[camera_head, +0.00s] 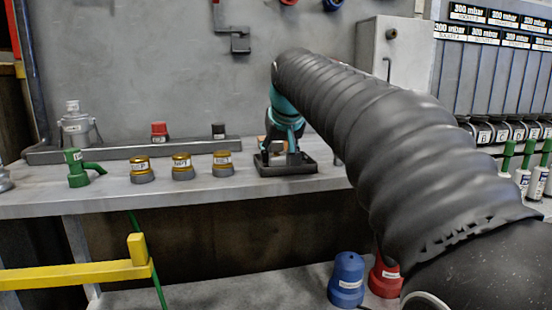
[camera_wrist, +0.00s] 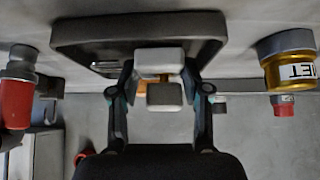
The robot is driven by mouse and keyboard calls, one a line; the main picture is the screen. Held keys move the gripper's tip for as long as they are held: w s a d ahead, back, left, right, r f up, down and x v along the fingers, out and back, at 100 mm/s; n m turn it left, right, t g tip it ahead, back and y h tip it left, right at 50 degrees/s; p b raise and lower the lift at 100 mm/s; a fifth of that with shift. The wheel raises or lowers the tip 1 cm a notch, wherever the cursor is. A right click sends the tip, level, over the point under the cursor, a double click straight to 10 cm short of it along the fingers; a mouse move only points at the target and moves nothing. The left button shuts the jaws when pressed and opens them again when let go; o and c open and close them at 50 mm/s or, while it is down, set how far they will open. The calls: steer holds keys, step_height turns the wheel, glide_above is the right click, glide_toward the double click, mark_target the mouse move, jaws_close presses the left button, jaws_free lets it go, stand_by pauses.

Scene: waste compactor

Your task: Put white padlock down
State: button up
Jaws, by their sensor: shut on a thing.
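The white padlock (camera_wrist: 160,61) is between the two fingertips of my gripper (camera_wrist: 160,72) in the wrist view. My gripper is shut on it. A paler grey-beige block (camera_wrist: 165,96) shows just below it in that view; I cannot tell whether it is part of the padlock. A dark rimmed tray (camera_wrist: 75,33) lies right by the fingertips. In the head view my gripper (camera_head: 288,152) points down over the same tray (camera_head: 286,171) on the grey shelf. The padlock is mostly hidden there, and I cannot tell whether it touches the tray.
Several brass-topped knobs (camera_head: 182,167) stand on the shelf left of the tray, with a green valve (camera_head: 78,168) farther left. A red-capped piece (camera_head: 159,131) and a dark one (camera_head: 218,131) stand behind. Blue (camera_head: 347,280) and red (camera_head: 382,278) items stand below.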

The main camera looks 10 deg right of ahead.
steer(key=shift+f, duration=0.2)
steer(key=shift+a+f, duration=0.1)
steer(key=o, duration=1)
steer(key=shift+c, duration=0.2)
steer(key=shift+r, duration=0.25)
steer(key=p+v, duration=0.1)
steer(key=v, duration=1.1)
steer(key=shift+p, duration=0.4)
steer(key=shift+f, duration=0.1)
